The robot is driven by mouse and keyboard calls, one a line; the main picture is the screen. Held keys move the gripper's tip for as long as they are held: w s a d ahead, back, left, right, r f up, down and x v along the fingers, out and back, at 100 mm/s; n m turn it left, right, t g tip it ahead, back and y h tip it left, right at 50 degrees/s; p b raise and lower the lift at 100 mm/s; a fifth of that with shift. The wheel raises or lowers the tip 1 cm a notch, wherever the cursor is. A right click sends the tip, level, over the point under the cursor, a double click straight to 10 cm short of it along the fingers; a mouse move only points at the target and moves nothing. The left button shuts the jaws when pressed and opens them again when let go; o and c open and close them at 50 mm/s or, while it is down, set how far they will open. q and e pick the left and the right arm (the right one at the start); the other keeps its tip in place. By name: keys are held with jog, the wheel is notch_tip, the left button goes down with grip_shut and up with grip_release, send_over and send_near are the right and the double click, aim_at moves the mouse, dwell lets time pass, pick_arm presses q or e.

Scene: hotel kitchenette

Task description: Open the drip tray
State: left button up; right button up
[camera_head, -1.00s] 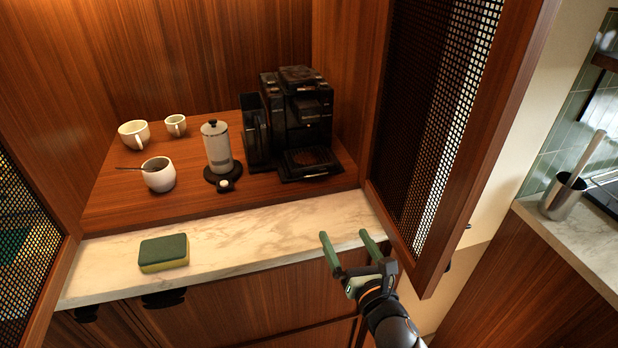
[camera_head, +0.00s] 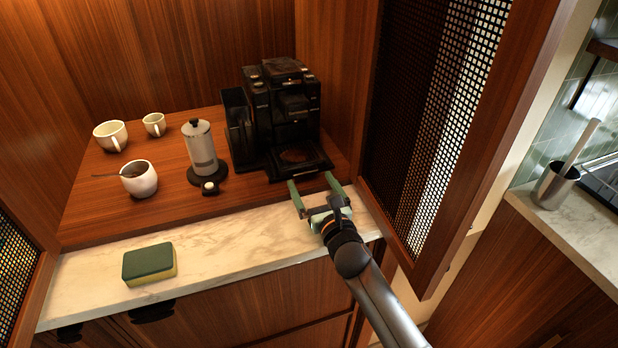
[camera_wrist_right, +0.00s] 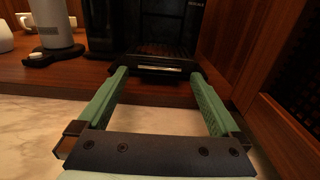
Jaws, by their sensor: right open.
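The black coffee machine (camera_head: 283,112) stands in the wooden cabinet, with its drip tray (camera_head: 298,162) low at the front. In the right wrist view the tray's front edge (camera_wrist_right: 158,69) lies straight ahead, beyond the fingertips. My right gripper (camera_head: 315,183) is open and empty, just in front of the tray over the front edge of the cabinet floor. Its green fingers (camera_wrist_right: 160,85) point at the tray, one toward each side, and appear apart from it. My left gripper is not in view.
A french press (camera_head: 201,150) stands left of the machine. A sugar bowl (camera_head: 139,179) with a spoon and two cups (camera_head: 111,135) are further left. A sponge (camera_head: 149,264) lies on the marble counter. The open mesh door (camera_head: 440,140) stands close on the right.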

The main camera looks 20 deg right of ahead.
jog(key=shift+w, duration=1.2)
grip_shut()
